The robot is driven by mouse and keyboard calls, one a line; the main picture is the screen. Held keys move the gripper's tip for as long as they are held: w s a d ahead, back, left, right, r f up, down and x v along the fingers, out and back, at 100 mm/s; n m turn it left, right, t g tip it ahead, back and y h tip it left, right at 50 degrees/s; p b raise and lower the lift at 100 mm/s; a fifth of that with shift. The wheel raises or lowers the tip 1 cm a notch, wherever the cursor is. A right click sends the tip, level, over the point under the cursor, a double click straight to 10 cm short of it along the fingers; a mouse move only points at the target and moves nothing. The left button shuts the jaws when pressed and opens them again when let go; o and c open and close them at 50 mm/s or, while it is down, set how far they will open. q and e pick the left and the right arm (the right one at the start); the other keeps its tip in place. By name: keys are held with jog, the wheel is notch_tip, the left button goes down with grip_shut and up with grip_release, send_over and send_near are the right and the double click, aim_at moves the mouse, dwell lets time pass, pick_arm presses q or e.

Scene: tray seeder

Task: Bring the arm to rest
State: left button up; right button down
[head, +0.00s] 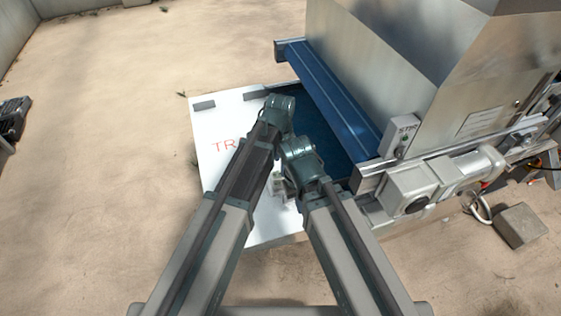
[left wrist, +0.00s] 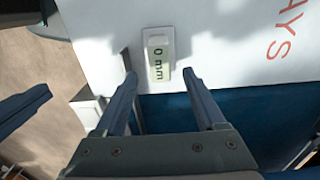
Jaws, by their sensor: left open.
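My left gripper (left wrist: 160,74) is open and empty in the left wrist view, its two blue-grey fingers apart. The arm links hide most of both grippers there. I cannot make out the right gripper's jaws.
The white board (head: 213,125) with red lettering lies under the arms. A grey block (head: 522,225) lies on the ground. Sandy floor is open at left.

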pick_arm(q)
notch_tip(320, 180, up, 2)
jog(key=shift+r+p, duration=0.15)
jog(key=shift+p, duration=0.5)
jog(key=s+a+n, duration=0.5)
jog(key=a+n, duration=0.2)
jog(key=a, duration=0.1)
jog(key=s+a+n, duration=0.5)
jog(key=a+n, duration=0.2)
jog(key=a, duration=0.2)
jog(key=s+d+m, duration=0.1)
jog(key=s+d, duration=0.2)
jog(key=d, duration=0.2)
jog(key=s+d+m+y, duration=0.1)
jog(key=s+d+m, duration=0.1)
jog(key=d, duration=0.3)
jog(key=shift+s+d, duration=0.4)
jog(key=shift+s, duration=0.05)
